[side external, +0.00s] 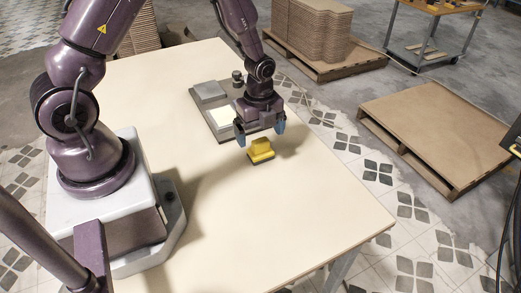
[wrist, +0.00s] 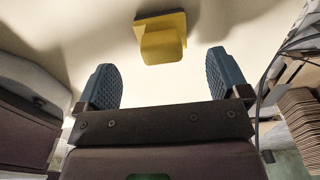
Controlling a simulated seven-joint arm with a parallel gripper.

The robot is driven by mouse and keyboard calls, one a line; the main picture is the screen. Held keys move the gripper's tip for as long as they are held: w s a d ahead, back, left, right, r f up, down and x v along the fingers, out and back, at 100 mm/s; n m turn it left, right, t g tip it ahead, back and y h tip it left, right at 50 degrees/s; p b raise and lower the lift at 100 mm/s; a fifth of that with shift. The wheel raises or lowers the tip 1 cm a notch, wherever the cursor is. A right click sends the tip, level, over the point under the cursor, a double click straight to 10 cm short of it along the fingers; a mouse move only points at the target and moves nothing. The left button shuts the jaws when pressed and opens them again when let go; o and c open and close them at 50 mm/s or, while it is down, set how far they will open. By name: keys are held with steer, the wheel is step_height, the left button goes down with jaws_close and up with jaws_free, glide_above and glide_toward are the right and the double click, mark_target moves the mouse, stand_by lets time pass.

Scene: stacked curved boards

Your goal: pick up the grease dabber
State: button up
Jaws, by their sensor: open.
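The grease dabber appears to be the yellow block-shaped thing (side external: 261,149) with a raised grip and a darker base, lying on the cream table top (side external: 180,130). In the wrist view the yellow dabber (wrist: 162,40) shows beyond the fingertips, near the top middle. My gripper (side external: 261,136) is open, with blue ridged fingers wide apart. It is above and just behind the dabber in the side view. In the wrist view the gripper (wrist: 162,78) has nothing between its fingers.
A grey tray (side external: 208,118) with a grey block (side external: 209,92), a pale pad (side external: 220,116) and a small dark jar (side external: 237,78) lies behind the gripper. The front of the table is clear. Pallets (side external: 430,135) stand on the floor to the right.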

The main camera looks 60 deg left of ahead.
mark_target(261, 140)
step_height(261, 140, down, 6)
steer(key=shift+w+r, duration=0.1)
steer(key=shift+r, duration=0.05)
steer(key=shift+c, duration=0.2)
steer(key=c, duration=1)
